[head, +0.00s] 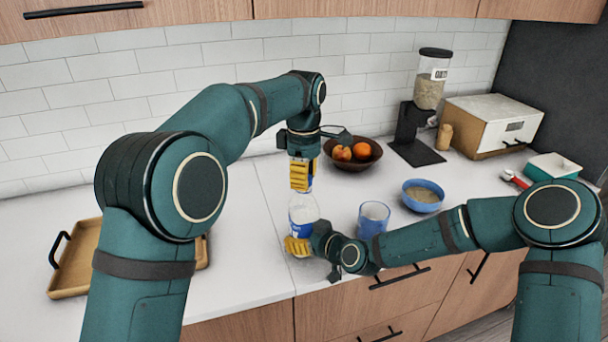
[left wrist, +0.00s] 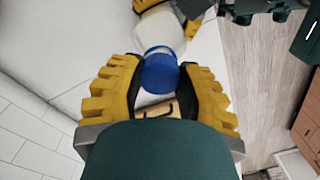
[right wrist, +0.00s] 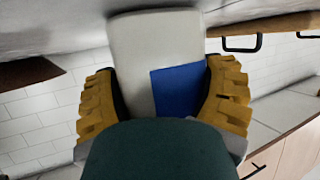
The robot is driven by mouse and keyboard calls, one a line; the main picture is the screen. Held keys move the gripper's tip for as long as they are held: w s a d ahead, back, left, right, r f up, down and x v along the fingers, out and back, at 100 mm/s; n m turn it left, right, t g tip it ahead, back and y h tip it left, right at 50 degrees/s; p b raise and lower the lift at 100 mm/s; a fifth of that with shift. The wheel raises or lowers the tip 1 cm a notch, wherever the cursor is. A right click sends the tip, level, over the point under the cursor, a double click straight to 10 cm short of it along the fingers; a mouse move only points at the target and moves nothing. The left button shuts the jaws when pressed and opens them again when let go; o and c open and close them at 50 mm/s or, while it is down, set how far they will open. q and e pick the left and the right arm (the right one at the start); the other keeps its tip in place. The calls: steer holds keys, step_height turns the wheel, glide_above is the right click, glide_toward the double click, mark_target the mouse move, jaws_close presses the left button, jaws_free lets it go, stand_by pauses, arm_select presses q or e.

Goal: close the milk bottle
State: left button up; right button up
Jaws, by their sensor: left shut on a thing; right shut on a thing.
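The white milk bottle (head: 304,210) with a blue label stands upright near the counter's front edge. My right gripper (head: 298,246) is shut on its lower body; the right wrist view shows the bottle (right wrist: 155,60) between the yellow fingers (right wrist: 160,95). My left gripper (head: 301,178) points down just above the bottle. It is shut on the blue cap, which shows between its fingers in the left wrist view (left wrist: 158,74). The bottle's white body (left wrist: 160,28) lies beyond the cap. I cannot tell whether cap and bottle touch; the bottle's mouth is hidden.
A blue cup (head: 373,218) stands close to the right of the bottle, beside my right forearm. A blue bowl (head: 423,196), a fruit bowl (head: 368,161) and a cereal dispenser (head: 420,120) stand farther right. A wooden tray (head: 75,265) lies left. The counter between tray and bottle is clear.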

arm_select(q)
steer(key=shift+f, duration=0.35)
